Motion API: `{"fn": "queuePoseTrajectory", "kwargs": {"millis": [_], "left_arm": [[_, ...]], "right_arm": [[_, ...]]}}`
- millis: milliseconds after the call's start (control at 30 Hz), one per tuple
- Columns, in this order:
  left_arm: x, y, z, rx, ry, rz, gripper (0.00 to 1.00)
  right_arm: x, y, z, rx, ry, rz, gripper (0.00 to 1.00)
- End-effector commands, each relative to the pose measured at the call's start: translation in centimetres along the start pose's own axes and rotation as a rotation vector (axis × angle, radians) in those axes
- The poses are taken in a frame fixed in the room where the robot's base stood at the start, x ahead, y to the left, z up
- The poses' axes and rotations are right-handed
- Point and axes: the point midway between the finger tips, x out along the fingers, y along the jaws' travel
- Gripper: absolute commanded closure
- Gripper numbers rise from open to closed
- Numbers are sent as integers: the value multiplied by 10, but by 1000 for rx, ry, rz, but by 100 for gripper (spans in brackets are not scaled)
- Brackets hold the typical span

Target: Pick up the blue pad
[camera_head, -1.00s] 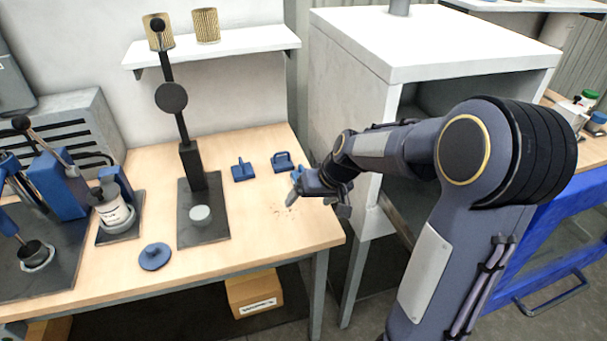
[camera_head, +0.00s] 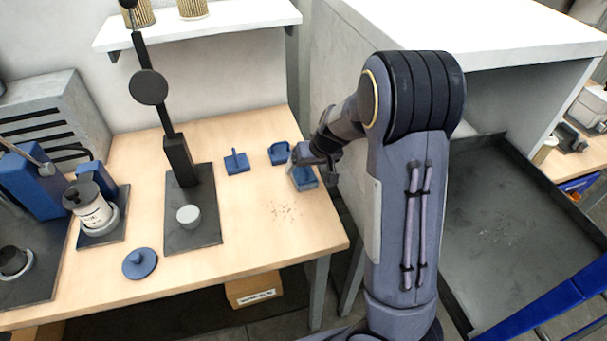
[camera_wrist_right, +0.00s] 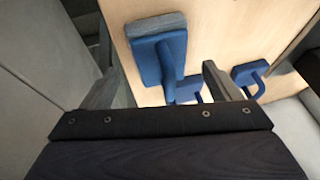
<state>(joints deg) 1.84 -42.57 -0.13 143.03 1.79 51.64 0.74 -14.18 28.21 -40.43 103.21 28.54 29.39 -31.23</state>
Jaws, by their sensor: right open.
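The blue pad (camera_head: 303,179) has a grey layer along one side and sits near the right edge of the wooden table. In the right wrist view the blue pad (camera_wrist_right: 146,58) shows beyond the fingers, with its blue handle pointing toward my gripper. My right gripper (camera_head: 318,160) is right beside the pad in the head view and partly covers it. In the wrist view my right gripper (camera_wrist_right: 165,85) has its fingers apart, with the handle in the space between them. I cannot tell whether they touch. My left gripper is out of view.
Two other blue handled tools (camera_head: 236,163) (camera_head: 279,153) lie close by on the table. Brown crumbs (camera_head: 285,212) lie in front of the pad. A black stand (camera_head: 180,160) and a round blue lid (camera_head: 139,263) are to the left. A white cabinet (camera_head: 345,90) stands behind my arm.

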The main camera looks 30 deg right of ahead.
Motion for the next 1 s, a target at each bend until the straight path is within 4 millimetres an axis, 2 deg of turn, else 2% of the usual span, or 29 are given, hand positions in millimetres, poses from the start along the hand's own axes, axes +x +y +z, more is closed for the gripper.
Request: {"fn": "queuePoseTrajectory", "kwargs": {"millis": [33,133,400,800,1000], "left_arm": [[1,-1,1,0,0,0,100],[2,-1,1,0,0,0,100],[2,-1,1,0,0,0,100],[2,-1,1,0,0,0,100],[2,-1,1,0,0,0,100]], "right_arm": [[9,1,1,1,-2,1,17],[19,0,0,1,-1,1,17],[21,0,0,0,1,-1,17],[21,0,0,0,1,-1,66],[21,0,-1,0,2,-1,66]]}}
